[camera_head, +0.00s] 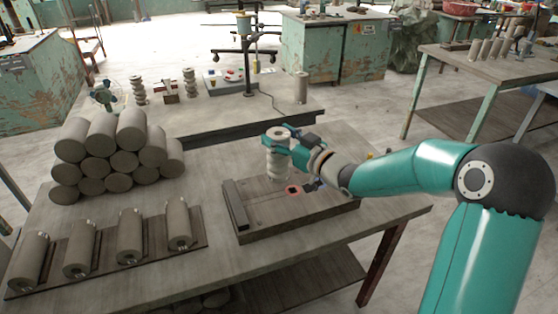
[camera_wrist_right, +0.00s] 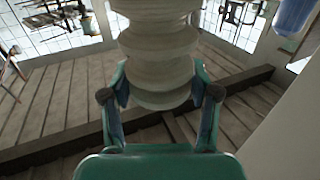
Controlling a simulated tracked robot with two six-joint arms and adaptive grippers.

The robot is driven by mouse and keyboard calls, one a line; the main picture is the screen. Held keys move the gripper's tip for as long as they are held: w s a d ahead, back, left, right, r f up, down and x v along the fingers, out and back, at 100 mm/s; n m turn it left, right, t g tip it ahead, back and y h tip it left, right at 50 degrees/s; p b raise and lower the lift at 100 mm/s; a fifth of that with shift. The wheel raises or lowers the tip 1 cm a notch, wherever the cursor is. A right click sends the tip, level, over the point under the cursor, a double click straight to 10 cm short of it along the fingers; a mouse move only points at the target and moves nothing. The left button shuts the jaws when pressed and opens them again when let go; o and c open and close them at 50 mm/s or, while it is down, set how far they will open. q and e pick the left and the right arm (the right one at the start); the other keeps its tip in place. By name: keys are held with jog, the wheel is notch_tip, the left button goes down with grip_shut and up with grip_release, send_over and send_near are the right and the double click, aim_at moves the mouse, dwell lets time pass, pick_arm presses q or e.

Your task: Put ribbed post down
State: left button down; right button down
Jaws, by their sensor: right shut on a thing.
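The ribbed post (camera_head: 278,163) is a pale grey, ringed upright piece in the head view. My right gripper (camera_head: 284,146) is shut on it near its top, over the back of a low wooden board (camera_head: 300,222). In the right wrist view the ribbed post (camera_wrist_right: 160,62) rises between the two fingers of the right gripper (camera_wrist_right: 160,98). The head view does not clearly show whether its bottom touches the board. My left gripper is not in view.
A stack of clay cylinders (camera_head: 112,152) stands on the table at left. Several cylinders lie on a rack (camera_head: 155,240) in front.

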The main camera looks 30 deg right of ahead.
aim_at(286, 162)
jog(key=shift+f, duration=3.1)
jog(key=c, duration=0.7)
grip_release()
jog(key=shift+f, duration=0.2)
jog(key=o, duration=0.4)
jog(key=shift+s+r, duration=0.1)
jog(key=s, duration=0.4)
jog(key=s+d+b, duration=0.1)
jog(key=s, duration=0.3)
jog(key=s+d+b, duration=0.1)
jog(key=s, duration=0.3)
jog(key=shift+w, duration=0.1)
